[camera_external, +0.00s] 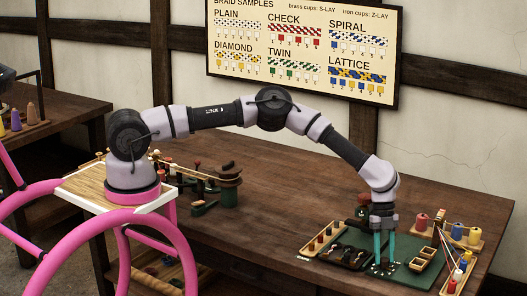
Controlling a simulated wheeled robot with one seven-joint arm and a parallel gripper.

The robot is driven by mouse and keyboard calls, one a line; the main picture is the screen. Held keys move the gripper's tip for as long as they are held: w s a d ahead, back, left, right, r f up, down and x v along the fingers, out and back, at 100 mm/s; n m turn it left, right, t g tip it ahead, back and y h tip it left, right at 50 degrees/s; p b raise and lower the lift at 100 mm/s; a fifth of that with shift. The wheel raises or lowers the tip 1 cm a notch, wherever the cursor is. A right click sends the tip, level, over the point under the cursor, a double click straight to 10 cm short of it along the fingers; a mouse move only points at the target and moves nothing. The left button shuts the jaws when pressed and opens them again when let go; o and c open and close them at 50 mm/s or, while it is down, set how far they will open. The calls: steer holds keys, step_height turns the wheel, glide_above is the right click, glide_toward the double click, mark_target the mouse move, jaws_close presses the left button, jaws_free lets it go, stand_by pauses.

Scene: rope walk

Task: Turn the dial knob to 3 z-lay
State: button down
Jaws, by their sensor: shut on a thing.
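My gripper (384,262) points straight down at the front right of the workbench, its two teal fingers close together. The fingertips are at a small dark dial with light marks (383,270) at the near edge of the green mat (415,281). The gripper is shut on the dial knob, which is mostly hidden between the fingers. The knob's pointer and the "3 z-lay" mark are too small to read.
A black tray (345,257) and a wooden peg rack (318,246) stand just left of the gripper. Spools (458,229) and a small wooden box (421,260) stand to its right. A sample board (303,52) hangs behind. The bench middle (285,205) is clear.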

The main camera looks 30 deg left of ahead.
steer(key=m+y, duration=0.1)
steer(key=m, duration=0.3)
steer(key=shift+w+d+m+g+y, duration=0.1)
steer(key=shift+w+m+g+y, duration=0.05)
steer(key=shift+m+g+y, duration=0.2)
steer(key=shift+m, duration=0.25)
steer(key=c, duration=0.5)
jaws_free()
steer(key=shift+f, duration=0.1)
steer(key=v, duration=1.1)
